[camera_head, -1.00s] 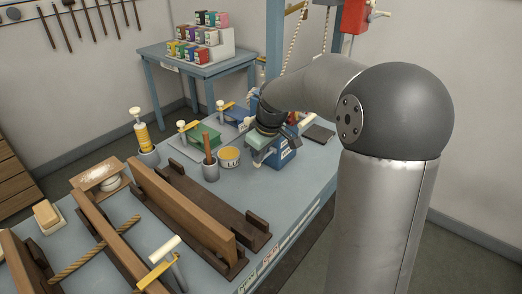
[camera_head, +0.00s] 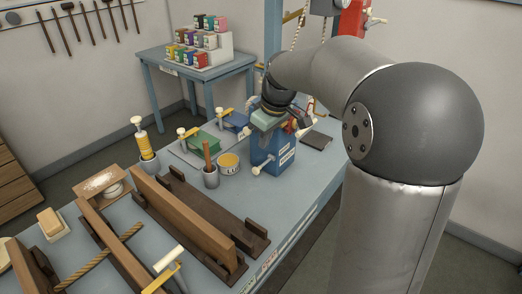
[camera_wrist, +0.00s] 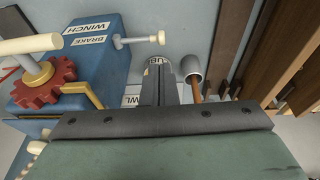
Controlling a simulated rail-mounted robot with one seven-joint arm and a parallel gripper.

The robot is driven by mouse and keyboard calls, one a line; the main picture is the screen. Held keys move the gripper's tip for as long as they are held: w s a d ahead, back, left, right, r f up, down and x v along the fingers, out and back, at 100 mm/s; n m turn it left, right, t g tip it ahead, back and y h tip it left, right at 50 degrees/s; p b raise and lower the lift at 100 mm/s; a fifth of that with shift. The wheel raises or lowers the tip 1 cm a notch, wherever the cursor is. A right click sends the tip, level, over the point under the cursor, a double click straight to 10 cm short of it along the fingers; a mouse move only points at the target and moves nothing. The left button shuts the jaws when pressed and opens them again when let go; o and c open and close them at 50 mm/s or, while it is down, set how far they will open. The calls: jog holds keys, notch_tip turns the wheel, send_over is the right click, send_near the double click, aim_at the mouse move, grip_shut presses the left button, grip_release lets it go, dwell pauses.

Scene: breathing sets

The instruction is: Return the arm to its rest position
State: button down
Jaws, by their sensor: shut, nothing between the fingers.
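My gripper (camera_wrist: 167,72) shows in the wrist view with its two dark fingers together and nothing between them. In the head view my arm reaches from the right over the bench, and its wrist end is above the blue winch box (camera_head: 271,153); the fingertips cannot be made out there. In the wrist view the winch box (camera_wrist: 75,65) is left of the fingers, with a red gear (camera_wrist: 45,83) and a pale handle. Labels on it read WINCH and BRAKE. The fingers look apart from the box.
A hoist post with rope and a red part (camera_head: 352,18) stands behind the arm.

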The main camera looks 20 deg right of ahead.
jog(key=a+v, duration=0.1)
jog(key=v, duration=0.5)
jog(key=s+a+f+m, duration=0.1)
jog(key=s+f+m, duration=0.1)
jog(key=s+f, duration=0.3)
jog(key=s+a+f+m+g+h, duration=0.1)
jog(key=s+f, duration=0.4)
jog(key=s, duration=0.7)
jog(key=s+a+f+m+g, duration=0.1)
jog(key=s+a+f+m, duration=0.2)
jog(key=s+f, duration=0.3)
jog(key=s, duration=0.3)
jog(key=shift+a+m, duration=0.15)
jog(key=shift+m, duration=0.15)
jog(key=shift+w, duration=0.1)
